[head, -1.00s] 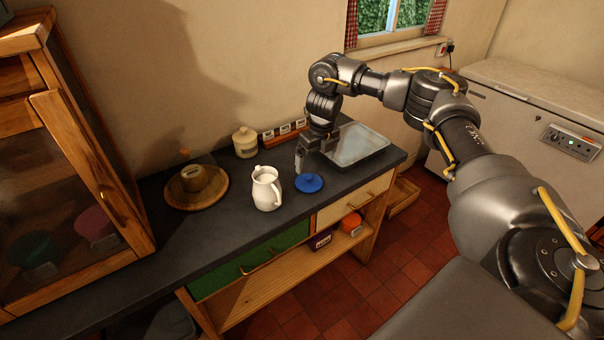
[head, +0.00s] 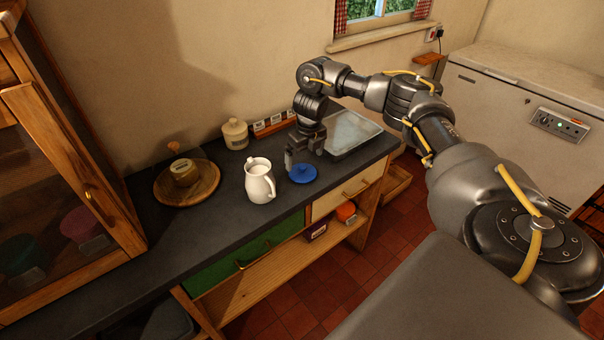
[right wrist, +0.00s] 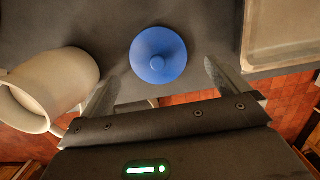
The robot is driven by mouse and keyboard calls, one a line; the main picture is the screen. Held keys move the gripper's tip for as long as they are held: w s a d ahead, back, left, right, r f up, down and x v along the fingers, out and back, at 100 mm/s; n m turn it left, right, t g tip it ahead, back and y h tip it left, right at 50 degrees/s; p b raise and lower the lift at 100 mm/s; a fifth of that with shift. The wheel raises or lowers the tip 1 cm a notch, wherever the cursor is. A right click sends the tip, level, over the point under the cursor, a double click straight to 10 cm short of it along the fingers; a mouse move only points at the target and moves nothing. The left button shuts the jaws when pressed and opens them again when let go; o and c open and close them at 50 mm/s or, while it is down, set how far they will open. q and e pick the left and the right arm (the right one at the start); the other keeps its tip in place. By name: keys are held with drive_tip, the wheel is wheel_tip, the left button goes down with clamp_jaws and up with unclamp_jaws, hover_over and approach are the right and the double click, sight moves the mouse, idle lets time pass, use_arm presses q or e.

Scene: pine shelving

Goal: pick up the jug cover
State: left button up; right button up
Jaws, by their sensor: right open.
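The blue jug cover (head: 302,173), a round lid with a small knob, lies on the dark worktop just right of the white jug (head: 260,181). My right gripper (head: 304,160) is open and empty, pointing down just above and behind the cover. In the right wrist view the cover (right wrist: 158,55) lies ahead of and between the two open fingers (right wrist: 160,84), not touched by them as far as I can see. The jug (right wrist: 52,88) is close by the left finger there. My left gripper is not in view.
A grey tray (head: 372,143) lies on the worktop to the right. A cream canister (head: 235,134) and a row of small labelled blocks (head: 275,125) stand at the back. A round wooden board (head: 205,190) is left of the jug. A wooden cabinet (head: 120,225) stands at far left.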

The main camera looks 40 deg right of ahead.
sight(303, 167)
wheel_tip(303, 167, down, 4)
drive_tip(key=shift+w+a+r+p, duration=0.1)
drive_tip(key=shift+a+p, duration=0.05)
drive_tip(key=shift+p, duration=0.6)
drive_tip(key=shift+w+f, duration=0.15)
drive_tip(key=shift+f, duration=0.4)
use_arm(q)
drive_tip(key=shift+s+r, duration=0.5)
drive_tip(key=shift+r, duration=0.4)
use_arm(e)
drive_tip(key=c, duration=0.8)
